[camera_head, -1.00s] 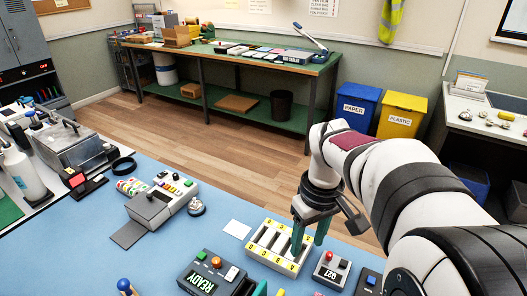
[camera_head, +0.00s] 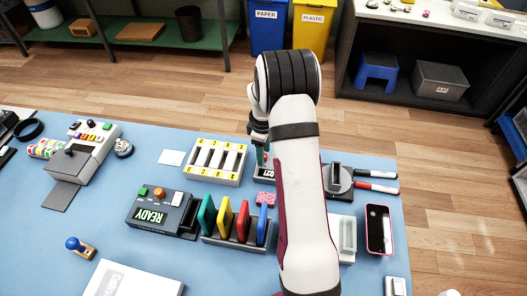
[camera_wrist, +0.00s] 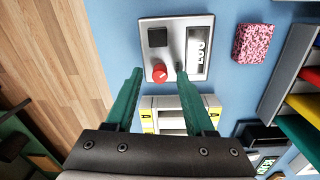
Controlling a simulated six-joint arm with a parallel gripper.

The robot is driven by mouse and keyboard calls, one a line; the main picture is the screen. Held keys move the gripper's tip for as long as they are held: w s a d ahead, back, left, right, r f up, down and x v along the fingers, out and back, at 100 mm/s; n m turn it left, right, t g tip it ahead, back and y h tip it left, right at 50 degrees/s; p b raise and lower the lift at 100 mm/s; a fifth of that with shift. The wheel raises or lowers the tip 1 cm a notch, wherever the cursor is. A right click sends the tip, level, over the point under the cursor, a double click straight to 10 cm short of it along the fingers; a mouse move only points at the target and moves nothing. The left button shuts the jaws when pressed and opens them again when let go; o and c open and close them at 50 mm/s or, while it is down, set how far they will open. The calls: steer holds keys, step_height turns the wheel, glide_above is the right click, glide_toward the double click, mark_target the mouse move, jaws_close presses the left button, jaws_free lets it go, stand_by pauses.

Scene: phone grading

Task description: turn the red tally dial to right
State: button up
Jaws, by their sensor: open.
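The red tally dial (camera_wrist: 160,72) is a small red knob with a white mark on a grey tally box (camera_wrist: 197,22). The box also carries a black square button (camera_wrist: 157,37) and a number display (camera_wrist: 199,48). In the wrist view my gripper (camera_wrist: 159,72) is open, with one green finger on each side of the dial and gaps between. I cannot tell whether the tips are down at the dial's height.
A yellow-edged slotted tray (camera_head: 216,174) stands left of the tally box. A pink speckled block (camera_head: 265,199) and a rack of coloured slabs (camera_head: 234,240) lie nearer. A round dark device (camera_head: 338,178) and markers (camera_head: 375,174) are to the right.

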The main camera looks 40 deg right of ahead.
steer(key=shift+f, duration=0.25)
steer(key=shift+c, duration=0.3)
jaws_close()
steer(key=m, duration=0.6)
steer(key=shift+m, duration=0.4)
steer(key=m, duration=0.6)
steer(key=shift+w+r+g, duration=0.1)
steer(key=shift+g, duration=0.2)
steer(key=shift+d+m, duration=0.1)
steer(key=shift+m, duration=0.2)
